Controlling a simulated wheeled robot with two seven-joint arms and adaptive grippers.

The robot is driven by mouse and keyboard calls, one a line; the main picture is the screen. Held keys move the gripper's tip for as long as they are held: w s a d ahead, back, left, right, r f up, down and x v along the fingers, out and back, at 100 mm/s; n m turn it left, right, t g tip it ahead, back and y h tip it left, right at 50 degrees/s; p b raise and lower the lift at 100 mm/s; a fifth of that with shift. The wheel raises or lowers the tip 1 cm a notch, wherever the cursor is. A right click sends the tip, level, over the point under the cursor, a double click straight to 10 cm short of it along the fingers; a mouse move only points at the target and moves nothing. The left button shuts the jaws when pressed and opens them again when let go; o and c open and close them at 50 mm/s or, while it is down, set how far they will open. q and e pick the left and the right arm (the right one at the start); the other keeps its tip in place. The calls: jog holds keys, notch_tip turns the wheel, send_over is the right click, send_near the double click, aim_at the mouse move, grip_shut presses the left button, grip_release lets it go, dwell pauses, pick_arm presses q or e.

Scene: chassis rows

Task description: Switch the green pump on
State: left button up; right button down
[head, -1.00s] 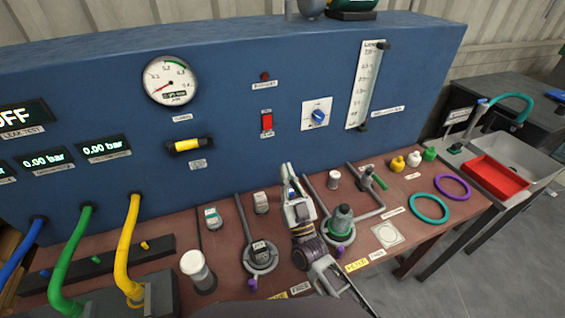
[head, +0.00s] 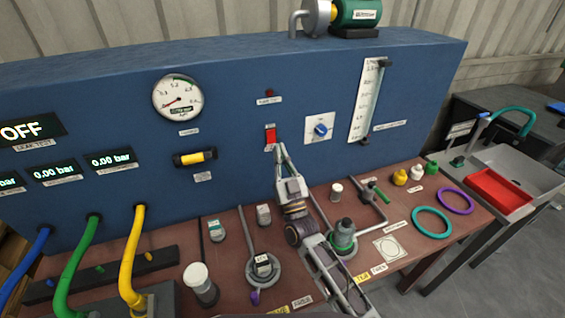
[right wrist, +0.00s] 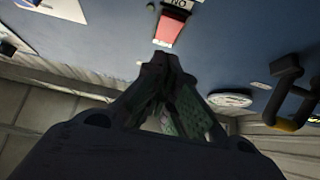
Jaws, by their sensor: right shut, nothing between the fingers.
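The green pump (head: 357,12) sits on top of the blue panel, with a grey round part at its left. A red rocker switch (head: 270,136) is on the panel front below a small dark red lamp (head: 269,93). My right gripper (head: 280,147) is shut and empty, its fingertips just below and right of the switch. In the right wrist view the red switch (right wrist: 170,28) shows beside a label reading ON, and my shut right fingertips (right wrist: 162,60) point at its edge with a small gap in the picture. I cannot tell whether they touch. My left gripper is not in view.
A blue selector knob (head: 321,130) is right of the switch, and a yellow-handled fitting (head: 195,157) is left of it. The panel front around the switch is clear.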

aim_at(271, 133)
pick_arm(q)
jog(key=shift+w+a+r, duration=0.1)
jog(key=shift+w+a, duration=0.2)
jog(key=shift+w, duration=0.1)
pick_arm(e)
jog(key=shift+w+a+f, duration=0.1)
jog(key=shift+w+a, duration=0.1)
jog(key=shift+w, duration=0.35)
jog(key=shift+w+a+f, duration=0.15)
jog(key=shift+w, duration=0.45)
jog(key=shift+w+a+f, duration=0.1)
jog(key=shift+w+a, duration=0.1)
jog(key=shift+w, duration=0.35)
jog(key=shift+w+f+b, duration=0.15)
jog(key=shift+b, duration=0.45)
jog(key=shift+w+f+t+b, duration=0.15)
jog(key=shift+t+b, duration=0.15)
jog(key=shift+b, duration=0.35)
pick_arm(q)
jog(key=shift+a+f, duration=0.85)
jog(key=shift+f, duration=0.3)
